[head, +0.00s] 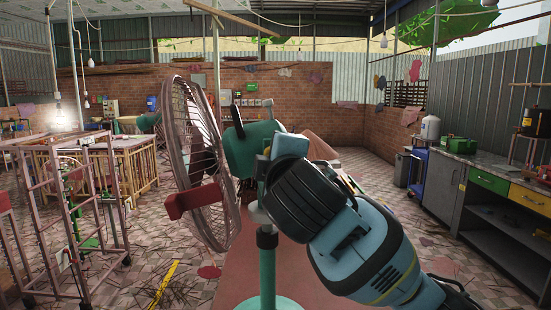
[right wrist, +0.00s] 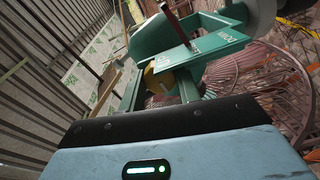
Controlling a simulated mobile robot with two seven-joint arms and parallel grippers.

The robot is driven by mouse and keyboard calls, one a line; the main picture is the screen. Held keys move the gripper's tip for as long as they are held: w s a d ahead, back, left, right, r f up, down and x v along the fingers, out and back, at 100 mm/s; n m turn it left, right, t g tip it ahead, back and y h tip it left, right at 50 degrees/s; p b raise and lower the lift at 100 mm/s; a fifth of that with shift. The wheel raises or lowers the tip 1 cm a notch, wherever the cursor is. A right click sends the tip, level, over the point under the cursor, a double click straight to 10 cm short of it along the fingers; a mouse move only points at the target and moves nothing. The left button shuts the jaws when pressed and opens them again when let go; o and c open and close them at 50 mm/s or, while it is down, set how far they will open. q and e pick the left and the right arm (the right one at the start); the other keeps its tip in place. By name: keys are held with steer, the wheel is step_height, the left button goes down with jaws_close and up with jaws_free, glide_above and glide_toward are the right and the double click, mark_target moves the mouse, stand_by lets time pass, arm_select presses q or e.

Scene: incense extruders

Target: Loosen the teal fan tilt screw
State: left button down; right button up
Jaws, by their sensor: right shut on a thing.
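The teal fan stands in the middle of the head view, with a teal motor housing (head: 252,146), a rusty cage (head: 203,150) facing left and a teal pole (head: 267,270). My right gripper (head: 263,168) reaches in from the lower right to the joint below the housing, hiding much of it. In the right wrist view, a yellowish knob, seemingly the tilt screw (right wrist: 163,82), sits between the fingers of my right gripper (right wrist: 160,90), which is shut on it. A teal bracket (right wrist: 205,45) marked "DOWN" is just beyond. My left gripper is not in view.
Metal and wooden frames (head: 70,200) stand at the left. A workbench (head: 490,170) with a green box runs along the right wall. A brick wall (head: 260,95) closes the back. Brown sticks litter the tiled floor near a yellow strip (head: 163,284).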

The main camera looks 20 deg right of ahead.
steer(key=o, duration=1)
steer(key=shift+s+a, duration=0.15)
steer(key=shift+s, duration=1.15)
steer(key=shift+s+a, duration=0.2)
steer(key=shift+s, duration=1.1)
steer(key=shift+s+a, duration=0.15)
steer(key=shift+s, duration=1.15)
